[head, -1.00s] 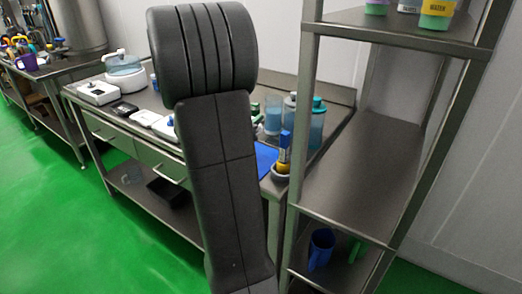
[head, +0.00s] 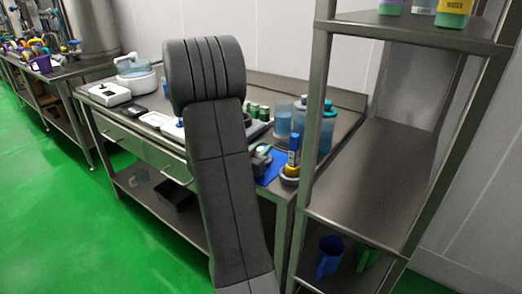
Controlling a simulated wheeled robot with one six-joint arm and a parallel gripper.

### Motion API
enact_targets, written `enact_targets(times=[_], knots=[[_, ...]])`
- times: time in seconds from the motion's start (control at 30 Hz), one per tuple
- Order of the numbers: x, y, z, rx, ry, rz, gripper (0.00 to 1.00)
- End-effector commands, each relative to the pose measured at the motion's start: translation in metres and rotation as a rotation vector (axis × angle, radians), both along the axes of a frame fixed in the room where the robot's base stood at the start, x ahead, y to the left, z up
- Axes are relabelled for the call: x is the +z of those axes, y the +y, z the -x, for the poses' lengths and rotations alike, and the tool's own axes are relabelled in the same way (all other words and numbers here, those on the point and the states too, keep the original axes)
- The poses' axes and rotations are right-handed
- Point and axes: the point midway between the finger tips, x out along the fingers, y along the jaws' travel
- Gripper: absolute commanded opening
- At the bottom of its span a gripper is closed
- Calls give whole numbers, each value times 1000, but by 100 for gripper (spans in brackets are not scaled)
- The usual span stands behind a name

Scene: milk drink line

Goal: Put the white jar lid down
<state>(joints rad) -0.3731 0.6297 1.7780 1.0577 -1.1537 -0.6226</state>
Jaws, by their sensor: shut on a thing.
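My gripper (head: 261,160) shows small beside my arm's dark forearm, just over the blue mat (head: 272,174) at the front right of the steel table. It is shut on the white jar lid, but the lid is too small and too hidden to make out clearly. My arm covers the middle of the table. I cannot tell whether the lid touches the mat.
A blue-and-yellow bottle (head: 293,155) stands right of the mat, near the table's corner. Translucent blue containers (head: 284,120) and green-topped jars (head: 260,112) stand behind. A steel shelf rack (head: 370,175) rises close on the right. Scales (head: 110,94) sit at the left.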

Motion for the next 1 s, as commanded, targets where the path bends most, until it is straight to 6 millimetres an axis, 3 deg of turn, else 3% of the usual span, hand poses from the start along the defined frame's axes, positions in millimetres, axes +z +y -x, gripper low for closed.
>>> enact_targets(times=[0.17,0.2,0.3,0.7,1.0], knots=[[-4,0,0,0,0,0,0],[-3,0,0,0,0,0,29],[-2,0,0,0,0,0,47],[1,2,2,1,0,0,47],[1,34,52,5,0,0,47]])
